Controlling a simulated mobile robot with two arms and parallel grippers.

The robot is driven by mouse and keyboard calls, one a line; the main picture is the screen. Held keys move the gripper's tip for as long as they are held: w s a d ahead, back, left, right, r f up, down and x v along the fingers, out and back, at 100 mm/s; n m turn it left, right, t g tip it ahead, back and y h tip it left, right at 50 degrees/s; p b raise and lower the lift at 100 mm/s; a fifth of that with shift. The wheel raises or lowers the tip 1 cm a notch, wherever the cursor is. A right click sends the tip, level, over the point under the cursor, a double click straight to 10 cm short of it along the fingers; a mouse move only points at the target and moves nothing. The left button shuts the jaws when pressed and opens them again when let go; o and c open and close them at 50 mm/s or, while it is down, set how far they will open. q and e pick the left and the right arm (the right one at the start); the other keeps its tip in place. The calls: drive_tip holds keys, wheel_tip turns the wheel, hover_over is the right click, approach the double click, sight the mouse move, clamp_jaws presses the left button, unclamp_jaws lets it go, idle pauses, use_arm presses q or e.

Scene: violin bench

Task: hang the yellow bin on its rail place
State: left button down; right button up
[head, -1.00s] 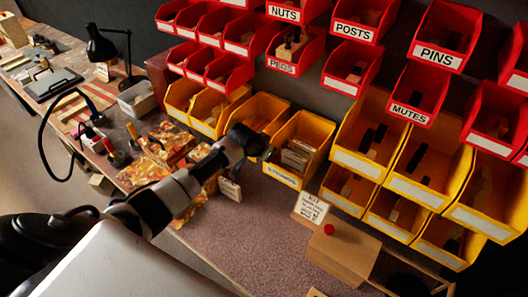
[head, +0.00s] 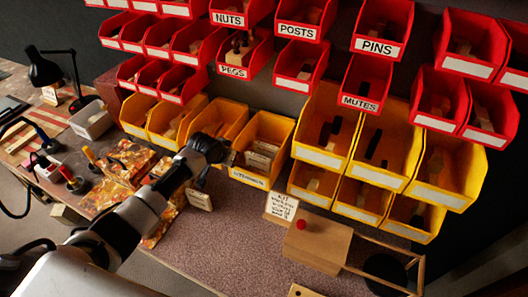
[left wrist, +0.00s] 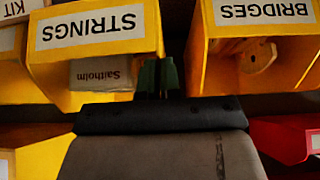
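A yellow bin (head: 240,176) with white packets in it stands at the back of the bench, right of my left gripper (head: 226,155). In the left wrist view, which is upside down, a yellow bin with a STRINGS label (left wrist: 90,30) shows at the left, with a packet inside. A yellow bin labelled BRIDGES (left wrist: 264,12) shows at the right. My left gripper's dark fingertips (left wrist: 158,78) are close together beside the STRINGS bin's side. I cannot tell whether they touch it or hold its wall. My right gripper is not in view.
Red bins (head: 376,48) fill the upper rows, and more yellow bins (head: 322,157) hang at the right. A wooden box with a red knob (head: 301,225) and a KIT card (head: 282,207) stand on the bench. Patterned cloth (head: 128,160) lies at left. The purple bench top (head: 215,240) is clear in front.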

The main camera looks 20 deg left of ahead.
use_arm(q)
drive_tip(key=shift+w+d+r+b, duration=0.1)
drive_tip(key=shift+w+d+b, duration=0.1)
drive_tip(key=shift+w+b, duration=1.15)
idle(1.7)
drive_tip(key=shift+w+f+b, duration=0.1)
drive_tip(key=shift+f+b, duration=0.2)
drive_tip(key=shift+f, duration=0.8)
idle(0.7)
drive_tip(key=c, duration=1.2)
unclamp_jaws()
drive_tip(key=shift+c, duration=0.2)
drive_tip(key=b+v, duration=0.1)
drive_tip(key=v, duration=0.9)
drive_tip(key=shift+r, duration=0.35)
drive_tip(key=shift+a, duration=0.1)
